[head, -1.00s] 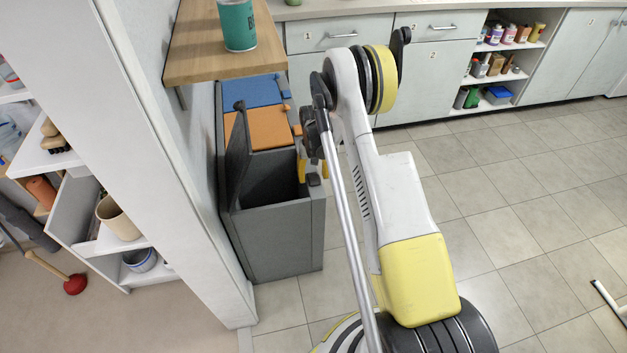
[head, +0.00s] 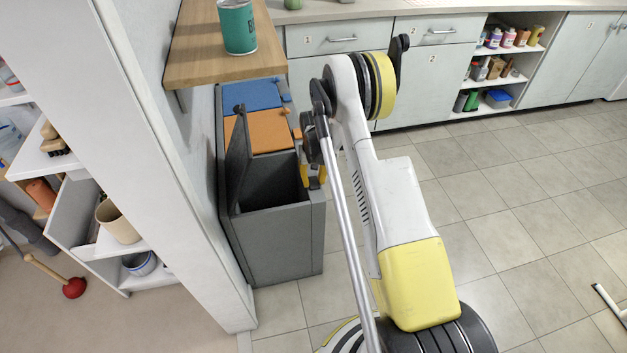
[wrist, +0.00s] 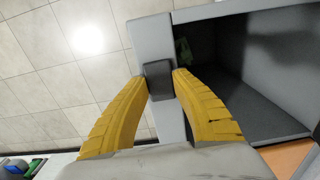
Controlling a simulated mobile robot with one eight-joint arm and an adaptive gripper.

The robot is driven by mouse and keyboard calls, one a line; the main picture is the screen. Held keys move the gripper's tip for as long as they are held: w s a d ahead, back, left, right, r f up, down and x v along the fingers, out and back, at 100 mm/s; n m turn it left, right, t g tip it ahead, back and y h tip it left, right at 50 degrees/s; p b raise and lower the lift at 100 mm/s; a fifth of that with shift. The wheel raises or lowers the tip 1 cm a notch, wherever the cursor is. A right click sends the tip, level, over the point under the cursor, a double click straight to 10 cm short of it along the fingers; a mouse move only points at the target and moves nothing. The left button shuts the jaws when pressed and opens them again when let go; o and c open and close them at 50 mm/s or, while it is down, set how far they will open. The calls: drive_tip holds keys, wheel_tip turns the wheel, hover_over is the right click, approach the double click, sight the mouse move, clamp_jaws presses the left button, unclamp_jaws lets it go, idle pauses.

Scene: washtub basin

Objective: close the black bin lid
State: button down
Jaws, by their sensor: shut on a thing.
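The black bin (head: 270,245) is the nearest of a row of bins against the wall. Its dark grey lid (head: 238,155) stands open, nearly upright, on the wall side. My gripper (head: 313,177) is at the bin's right rim, away from the raised lid. In the wrist view, my yellow fingers (wrist: 159,80) are closed around a small dark tab (wrist: 157,72) on the rim. The bin's open inside (wrist: 230,75) shows beside them, with something small and green within. In the head view the tab is mostly hidden by the fingers.
An orange lid (head: 272,132) and a blue lid (head: 252,95) lie shut behind the black bin. A wooden shelf (head: 200,55) with a green can (head: 237,27) overhangs the bins at the left.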

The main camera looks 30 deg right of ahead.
sight(314, 182)
drive_tip(key=c, duration=1)
unclamp_jaws()
drive_tip(key=shift+r, duration=0.1)
wheel_tip(314, 182, up, 12)
drive_tip(key=shift+f, duration=0.1)
